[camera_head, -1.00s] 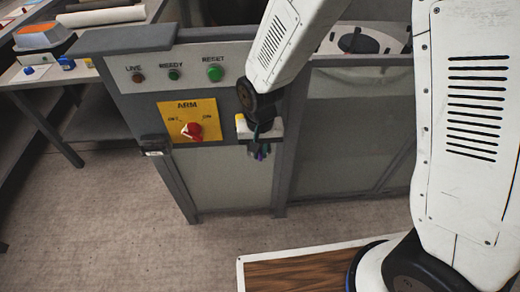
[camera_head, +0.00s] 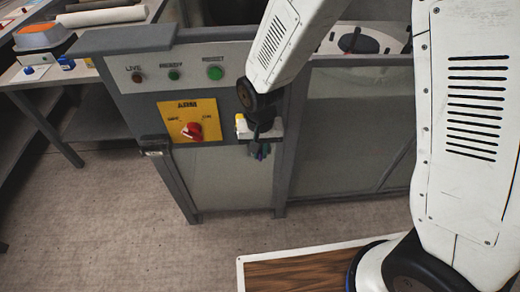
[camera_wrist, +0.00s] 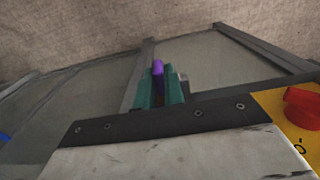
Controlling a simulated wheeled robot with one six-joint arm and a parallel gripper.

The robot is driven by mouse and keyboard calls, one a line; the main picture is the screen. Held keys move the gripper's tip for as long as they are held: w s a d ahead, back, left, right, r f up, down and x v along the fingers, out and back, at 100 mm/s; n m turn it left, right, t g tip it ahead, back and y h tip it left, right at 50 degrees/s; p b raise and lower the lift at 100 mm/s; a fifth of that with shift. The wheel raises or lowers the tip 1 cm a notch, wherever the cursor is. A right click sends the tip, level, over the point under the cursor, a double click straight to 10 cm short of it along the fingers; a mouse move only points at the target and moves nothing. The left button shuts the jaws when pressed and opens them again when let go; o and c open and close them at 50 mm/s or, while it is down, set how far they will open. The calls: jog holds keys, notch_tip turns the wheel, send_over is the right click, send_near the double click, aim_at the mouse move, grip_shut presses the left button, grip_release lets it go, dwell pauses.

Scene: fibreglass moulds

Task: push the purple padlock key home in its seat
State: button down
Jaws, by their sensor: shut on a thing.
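My gripper (camera_head: 259,151) hangs in front of the grey cabinet, to the right of its yellow panel. In the wrist view its two teal fingers (camera_wrist: 160,90) are shut on the purple padlock key (camera_wrist: 158,68), whose purple end shows between and beyond the fingertips. The key is too small to make out clearly in the head view. I cannot make out the key's seat for certain in either view, nor whether the key touches anything.
The yellow panel (camera_head: 174,110) carries a red rotary knob (camera_head: 192,131); the knob also shows in the wrist view (camera_wrist: 303,106). A small dark box (camera_head: 155,146) sits at the cabinet's left edge. A workbench (camera_head: 35,76) stands at left; the floor in front is clear.

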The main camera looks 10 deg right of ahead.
jog(key=shift+w, duration=0.65)
jog(key=c, duration=1.4)
grip_release()
jog(key=shift+c, duration=0.2)
jog(key=shift+r, duration=0.15)
notch_tip(320, 180, up, 8)
jog(key=shift+f, duration=0.2)
jog(key=s+d+r+t, duration=0.1)
jog(key=s+d+r, duration=1.7)
jog(key=s+d, duration=0.2)
jog(key=shift+s+d+r, duration=0.3)
jog(key=shift+s+d, duration=0.1)
